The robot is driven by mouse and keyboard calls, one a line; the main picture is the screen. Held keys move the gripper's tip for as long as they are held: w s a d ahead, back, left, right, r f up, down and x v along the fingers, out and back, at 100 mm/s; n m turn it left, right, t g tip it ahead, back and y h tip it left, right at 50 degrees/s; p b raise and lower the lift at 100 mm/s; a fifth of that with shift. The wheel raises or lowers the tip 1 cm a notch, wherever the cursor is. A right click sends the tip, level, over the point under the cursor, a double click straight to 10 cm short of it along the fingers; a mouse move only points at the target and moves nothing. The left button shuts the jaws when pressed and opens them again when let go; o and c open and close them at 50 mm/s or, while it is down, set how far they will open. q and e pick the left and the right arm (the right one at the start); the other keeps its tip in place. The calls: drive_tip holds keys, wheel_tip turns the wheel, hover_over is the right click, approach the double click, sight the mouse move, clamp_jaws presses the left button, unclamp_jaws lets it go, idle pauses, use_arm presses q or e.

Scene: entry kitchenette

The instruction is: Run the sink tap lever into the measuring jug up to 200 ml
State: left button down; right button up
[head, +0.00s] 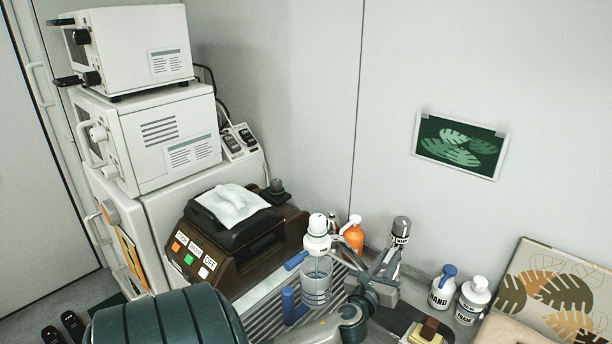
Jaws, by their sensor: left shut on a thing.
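The clear measuring jug (316,291) stands upright on the ribbed drainer under the tap outlet. Its blue handle (289,305) points left. A thin bluish streak shows inside it, but I cannot read its level. The grey tap spout (345,251) reaches left over the jug, with a white labelled unit and a blue arm at its end. My left gripper (382,268) is right of the jug, its fingers closed at the tap, apparently on the lever; the fingers largely hide the grip. My right gripper is not in view.
A brown machine (232,262) with a white cloth on top stands left of the drainer. Pump bottles (441,291) and a leaf-patterned board (532,262) are at right.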

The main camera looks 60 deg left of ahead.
use_arm(q)
drive_tip(key=shift+a, duration=0.1)
idle(0.4)
drive_tip(key=shift+s+a+m+h, duration=0.15)
drive_tip(key=shift+a+m+h, duration=0.1)
drive_tip(key=shift+m+h, duration=0.2)
drive_tip(key=shift+a+m+t+h, duration=0.25)
drive_tip(key=shift+t+h, duration=0.15)
drive_tip(key=shift+h, duration=0.15)
drive_tip(key=c, duration=1.5)
unclamp_jaws()
drive_tip(key=shift+c, duration=0.2)
drive_tip(key=shift+s+d, duration=0.1)
drive_tip(key=shift+s, duration=0.05)
